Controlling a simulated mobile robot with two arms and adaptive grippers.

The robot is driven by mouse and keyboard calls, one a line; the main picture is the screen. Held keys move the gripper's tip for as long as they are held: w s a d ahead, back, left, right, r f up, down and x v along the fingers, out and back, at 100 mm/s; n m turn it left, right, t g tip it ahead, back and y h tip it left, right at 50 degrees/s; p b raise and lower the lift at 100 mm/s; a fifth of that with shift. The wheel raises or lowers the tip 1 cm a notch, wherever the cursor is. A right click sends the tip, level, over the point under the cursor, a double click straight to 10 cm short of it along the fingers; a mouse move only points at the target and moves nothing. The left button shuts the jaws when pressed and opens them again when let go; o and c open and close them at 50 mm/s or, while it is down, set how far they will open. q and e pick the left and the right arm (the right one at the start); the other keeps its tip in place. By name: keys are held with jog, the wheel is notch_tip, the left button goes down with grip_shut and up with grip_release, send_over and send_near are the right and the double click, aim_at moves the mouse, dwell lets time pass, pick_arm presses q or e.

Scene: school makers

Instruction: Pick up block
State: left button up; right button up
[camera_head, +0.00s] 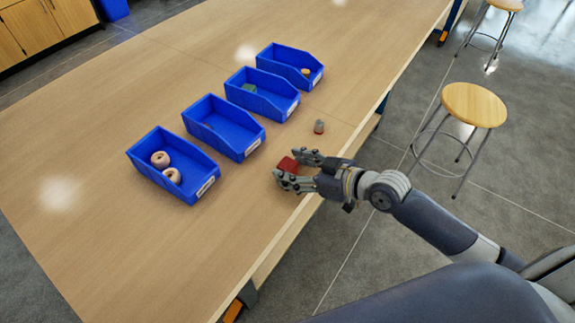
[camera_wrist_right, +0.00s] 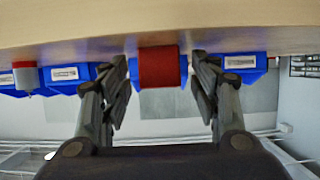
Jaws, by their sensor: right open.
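The red block (camera_head: 288,164) lies on the wooden table near its right edge, in front of the blue bins. My right gripper (camera_head: 297,170) is open around it, with one finger on each side of the block. In the right wrist view the red block (camera_wrist_right: 159,67) sits between the open fingers of my right gripper (camera_wrist_right: 160,80), with a gap on both sides. Part of the block is hidden by a finger in the head view. My left gripper is in neither view.
Several blue bins stand in a row on the table (camera_head: 90,120); the nearest bin (camera_head: 153,181) holds two round pale pieces. A stool (camera_head: 474,105) stands to the right.

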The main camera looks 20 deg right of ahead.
jog(key=c, duration=1)
jog(key=shift+c, duration=0.2)
jog(key=shift+r, duration=0.15)
jog(key=shift+r, duration=0.25)
jog(key=r, duration=0.1)
jog(key=r+b, duration=0.1)
jog(key=shift+s+r, duration=0.25)
jog(key=shift+r, duration=0.05)
jog(key=s+d+r, duration=0.1)
jog(key=s+d, duration=0.2)
jog(key=s, duration=1.2)
jog(key=shift+r, duration=0.35)
